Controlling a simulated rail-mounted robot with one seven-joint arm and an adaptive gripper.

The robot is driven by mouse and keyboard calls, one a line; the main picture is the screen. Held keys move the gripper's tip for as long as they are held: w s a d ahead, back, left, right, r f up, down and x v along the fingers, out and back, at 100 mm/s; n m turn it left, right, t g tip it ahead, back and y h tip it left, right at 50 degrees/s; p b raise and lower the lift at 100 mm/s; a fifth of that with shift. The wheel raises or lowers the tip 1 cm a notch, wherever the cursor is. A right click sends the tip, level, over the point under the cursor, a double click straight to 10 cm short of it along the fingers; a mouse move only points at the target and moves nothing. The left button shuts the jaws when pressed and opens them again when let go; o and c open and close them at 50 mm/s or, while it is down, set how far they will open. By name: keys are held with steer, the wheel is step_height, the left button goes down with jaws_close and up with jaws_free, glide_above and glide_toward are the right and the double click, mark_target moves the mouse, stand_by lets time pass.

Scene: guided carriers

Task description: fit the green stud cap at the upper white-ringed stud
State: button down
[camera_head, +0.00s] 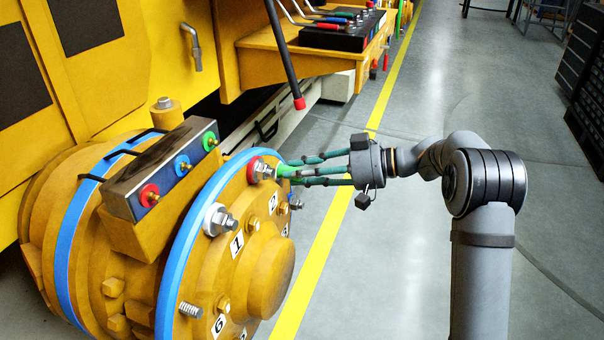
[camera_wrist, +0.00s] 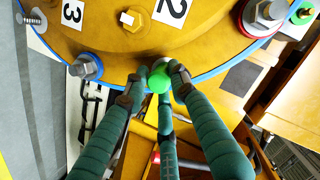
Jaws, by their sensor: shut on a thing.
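My gripper (camera_head: 284,172) is shut on the green stud cap (camera_wrist: 158,83), at the edge of the yellow hub face (camera_head: 222,265). In the wrist view the fingers (camera_wrist: 157,74) close around the cap. A pale patch shows behind it, mostly hidden; I cannot tell whether it is a white-ringed stud or whether the cap touches it. In the head view a red-ringed stud (camera_head: 262,168) is just left of the fingertips. A white-ringed stud (camera_head: 217,219) sits lower left, near label 1. In the wrist view, the red-ringed stud (camera_wrist: 265,14) is at upper right.
Another stud (camera_wrist: 86,66) is left of the cap in the wrist view. A grey-topped box (camera_head: 160,168) with red, blue and green ringed knobs stands beside the hub. A hanging red-tipped bar (camera_head: 298,102) is above the gripper.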

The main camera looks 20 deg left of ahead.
steer(key=c, duration=1.4)
jaws_free()
steer(key=shift+o, duration=0.2)
steer(key=v, duration=1.2)
steer(key=shift+a+f, duration=0.15)
steer(key=x, duration=1.1)
steer(key=shift+s+a, duration=0.1)
steer(key=shift+a, duration=0.25)
steer(key=shift+d+p, duration=0.3)
steer(key=shift+d, duration=0.3)
